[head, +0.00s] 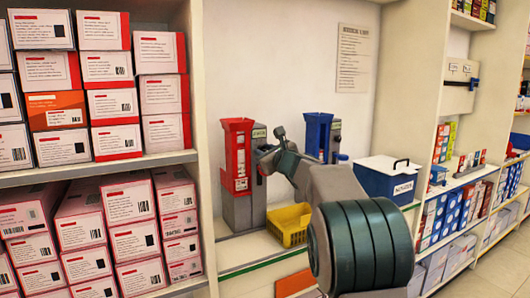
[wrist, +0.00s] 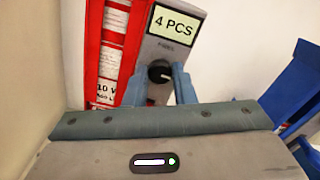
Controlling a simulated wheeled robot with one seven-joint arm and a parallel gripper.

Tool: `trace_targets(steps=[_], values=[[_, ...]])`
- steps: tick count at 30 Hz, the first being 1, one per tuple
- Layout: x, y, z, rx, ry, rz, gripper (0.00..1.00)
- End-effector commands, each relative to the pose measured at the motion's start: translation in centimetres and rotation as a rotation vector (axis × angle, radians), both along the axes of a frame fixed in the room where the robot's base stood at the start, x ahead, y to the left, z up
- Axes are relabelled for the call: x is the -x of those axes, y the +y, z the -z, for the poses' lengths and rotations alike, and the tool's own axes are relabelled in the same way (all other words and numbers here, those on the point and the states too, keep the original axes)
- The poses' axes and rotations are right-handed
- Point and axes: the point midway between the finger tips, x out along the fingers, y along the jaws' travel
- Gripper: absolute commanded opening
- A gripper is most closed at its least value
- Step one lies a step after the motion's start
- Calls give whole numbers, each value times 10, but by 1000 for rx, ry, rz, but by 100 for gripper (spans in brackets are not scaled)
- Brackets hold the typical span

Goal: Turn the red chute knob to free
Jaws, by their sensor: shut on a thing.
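The red chute (head: 234,160) stands on a grey dispenser body on the counter; its red channel (wrist: 108,50) fills the upper left of the wrist view. A round black knob (wrist: 159,72) with a light pointer mark sits on the grey panel beside the red channel, under a "4 PCS" label (wrist: 173,24). The pointer mark points roughly to the right. My gripper (wrist: 159,86) has its two blue-grey fingers on either side of the knob and is shut on it. In the head view my gripper (head: 266,158) is at the grey panel and hides the knob.
A blue chute (head: 318,132) stands to the right. A blue box with a white lid (head: 386,182) is further right. Shelves of boxed goods (head: 112,90) rise at the left.

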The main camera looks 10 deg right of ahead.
Motion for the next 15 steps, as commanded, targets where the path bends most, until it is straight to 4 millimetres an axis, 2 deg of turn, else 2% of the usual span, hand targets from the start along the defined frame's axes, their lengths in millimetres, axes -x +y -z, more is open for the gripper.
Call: trace_targets(steps=[8,15], values=[[0,-1,3,78,-27,1,1],[0,-1,5,246,-83,2,1]])
